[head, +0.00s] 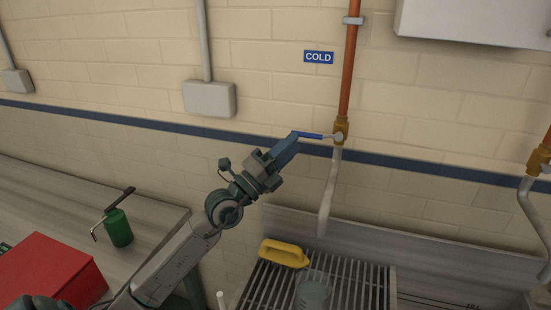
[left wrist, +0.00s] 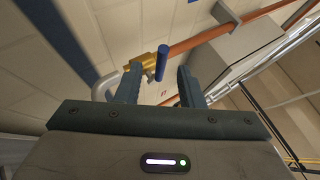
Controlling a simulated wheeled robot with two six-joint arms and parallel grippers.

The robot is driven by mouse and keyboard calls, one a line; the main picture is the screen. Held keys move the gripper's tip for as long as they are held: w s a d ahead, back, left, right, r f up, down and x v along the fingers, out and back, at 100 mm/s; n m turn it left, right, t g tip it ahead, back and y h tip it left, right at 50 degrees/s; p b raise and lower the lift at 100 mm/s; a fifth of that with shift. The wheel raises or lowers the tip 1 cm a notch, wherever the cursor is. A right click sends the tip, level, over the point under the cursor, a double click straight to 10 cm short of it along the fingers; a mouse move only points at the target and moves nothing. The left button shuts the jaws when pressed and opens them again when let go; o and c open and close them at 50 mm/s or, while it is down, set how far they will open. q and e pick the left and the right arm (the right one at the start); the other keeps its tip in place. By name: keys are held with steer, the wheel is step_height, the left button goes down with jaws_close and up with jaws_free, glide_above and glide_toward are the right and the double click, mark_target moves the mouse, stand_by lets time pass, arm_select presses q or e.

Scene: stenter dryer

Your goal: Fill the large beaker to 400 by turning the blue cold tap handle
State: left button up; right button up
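The blue cold tap handle (head: 311,136) sticks out left from the brass valve (head: 340,132) on the copper pipe, under the COLD sign (head: 318,57). My left gripper (head: 294,142) is at the handle's free end. In the left wrist view the blue handle (left wrist: 162,62) shows between the two open fingers (left wrist: 160,76), with gaps on both sides. The pale spout (head: 327,195) hangs below the valve; no stream shows from it. The clear beaker (head: 313,292) stands on the slatted rack below. Its level and marks cannot be read. My right gripper is not in view.
A yellow handled object (head: 284,253) lies on the rack (head: 365,285) beside the beaker. A second tap (head: 541,160) is at the right edge. A green can (head: 117,228) and red box (head: 50,275) stand at left. A white box (head: 475,20) hangs at upper right.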

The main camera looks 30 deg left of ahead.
arm_select(q)
steer(key=shift+v, duration=2.3)
